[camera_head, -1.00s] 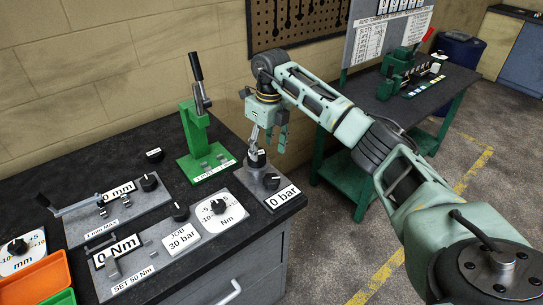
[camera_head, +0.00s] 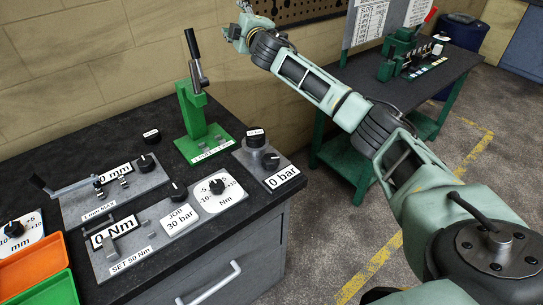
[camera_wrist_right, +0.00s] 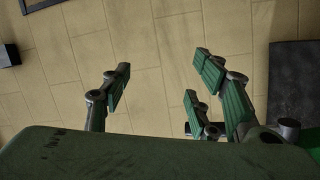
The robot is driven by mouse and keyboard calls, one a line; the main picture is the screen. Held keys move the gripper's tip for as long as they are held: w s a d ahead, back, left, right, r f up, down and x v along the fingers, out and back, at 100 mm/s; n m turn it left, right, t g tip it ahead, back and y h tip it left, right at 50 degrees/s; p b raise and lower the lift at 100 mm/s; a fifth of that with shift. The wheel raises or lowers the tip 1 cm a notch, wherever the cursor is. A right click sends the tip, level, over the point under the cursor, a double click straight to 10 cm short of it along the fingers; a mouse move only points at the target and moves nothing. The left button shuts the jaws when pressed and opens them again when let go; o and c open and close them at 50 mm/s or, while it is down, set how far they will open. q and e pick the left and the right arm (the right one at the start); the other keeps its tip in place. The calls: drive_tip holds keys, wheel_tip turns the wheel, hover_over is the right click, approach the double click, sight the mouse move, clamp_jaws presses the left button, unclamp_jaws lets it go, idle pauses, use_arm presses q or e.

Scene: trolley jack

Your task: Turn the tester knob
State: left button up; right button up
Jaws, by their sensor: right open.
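The grey tester block with the "0 bar" label (camera_head: 283,177) sits at the right front corner of the dark bench. A small black knob (camera_head: 270,160) stands on its top. Behind it is a wider black round piece (camera_head: 256,139) with a small white label. My right gripper (camera_head: 242,8) is raised high above the tester, by the wall and partly cut by the top edge of the head view. It is apart from the tester. In the right wrist view its fingers (camera_wrist_right: 163,82) are spread and empty against the wall. My left gripper is not in view.
The green jack (camera_head: 202,135) stands left of the tester. Grey panels with knobs, including the "0 Nm" panel (camera_head: 140,265), lie further left, with orange (camera_head: 30,262) and green trays. A second table (camera_head: 352,135) stands behind my right arm.

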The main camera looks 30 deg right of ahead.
drive_tip(key=s+d+f+m+g+h, duration=0.1)
drive_tip(key=s+d+f+m+g, duration=0.15)
drive_tip(key=f, duration=0.35)
drive_tip(key=s+d+f+m+g+h, duration=0.1)
drive_tip(key=d+f+m+g, duration=0.1)
drive_tip(key=f+g, duration=0.25)
drive_tip(key=m+g+y, duration=0.1)
drive_tip(key=g+y, duration=0.5)
drive_tip(key=g, duration=0.5)
hover_over(272, 158)
wheel_tip(272, 158, down, 15)
drive_tip(key=shift+f+b, duration=0.2)
drive_tip(key=shift+b, duration=0.25)
wheel_tip(272, 158, down, 8)
drive_tip(key=shift+r+p, duration=0.2)
drive_tip(key=shift+p, duration=0.65)
drive_tip(key=shift+c, duration=0.3)
